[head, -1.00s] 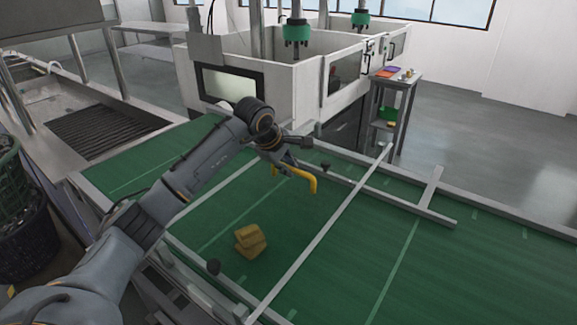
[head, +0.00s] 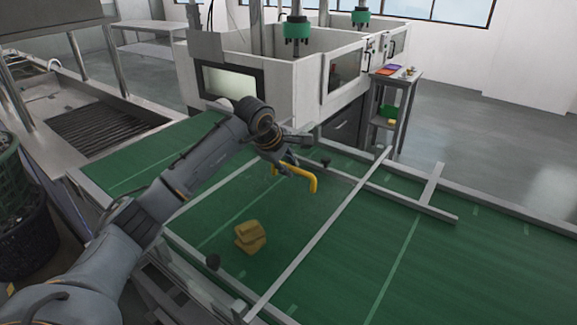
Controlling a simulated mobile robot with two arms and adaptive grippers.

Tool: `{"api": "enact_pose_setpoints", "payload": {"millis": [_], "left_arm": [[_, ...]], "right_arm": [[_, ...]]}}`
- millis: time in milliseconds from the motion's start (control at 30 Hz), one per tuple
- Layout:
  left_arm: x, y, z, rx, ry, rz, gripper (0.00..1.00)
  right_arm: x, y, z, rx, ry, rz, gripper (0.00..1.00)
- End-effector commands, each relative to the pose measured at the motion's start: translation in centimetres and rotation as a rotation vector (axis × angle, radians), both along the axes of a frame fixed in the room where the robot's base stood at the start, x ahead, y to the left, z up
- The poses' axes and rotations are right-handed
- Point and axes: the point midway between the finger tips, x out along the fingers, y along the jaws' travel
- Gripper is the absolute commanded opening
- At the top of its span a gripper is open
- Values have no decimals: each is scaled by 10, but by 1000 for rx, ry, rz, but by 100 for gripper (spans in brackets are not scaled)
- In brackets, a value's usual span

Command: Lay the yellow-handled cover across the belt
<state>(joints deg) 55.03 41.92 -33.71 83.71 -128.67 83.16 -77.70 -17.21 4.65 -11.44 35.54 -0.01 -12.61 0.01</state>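The yellow handle of the cover (head: 306,179) shows over the green belt (head: 440,255), just beyond the fingers of my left gripper. I cannot clearly make out the cover's panel; the belt around the handle looks faintly darker, as if seen through a clear sheet. My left gripper (head: 287,168) is at the near-left end of the handle and partly hides it. Its fingers are too small and dark to tell whether they grip the handle. My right gripper is not in view.
Dark knobs (head: 213,261) sit at the belt's edges. A white tank (head: 297,92) stands behind. The belt at right is clear.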

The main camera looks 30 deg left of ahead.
Motion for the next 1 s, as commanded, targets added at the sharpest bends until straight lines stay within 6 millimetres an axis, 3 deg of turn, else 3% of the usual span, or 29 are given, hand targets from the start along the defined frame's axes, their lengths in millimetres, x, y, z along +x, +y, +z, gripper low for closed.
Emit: {"api": "enact_pose_setpoints", "payload": {"millis": [67, 300, 467, 1000], "left_arm": [[0, 0, 0, 0, 1, 0, 40], [-2, 0, -5, 3, 13, 1, 40], [-5, 1, 3, 3, 8, 0, 40], [-57, 9, 90, 2, 2, 0, 40]], "right_arm": [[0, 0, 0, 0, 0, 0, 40], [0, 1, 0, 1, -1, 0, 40], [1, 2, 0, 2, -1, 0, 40], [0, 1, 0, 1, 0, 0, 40]]}}
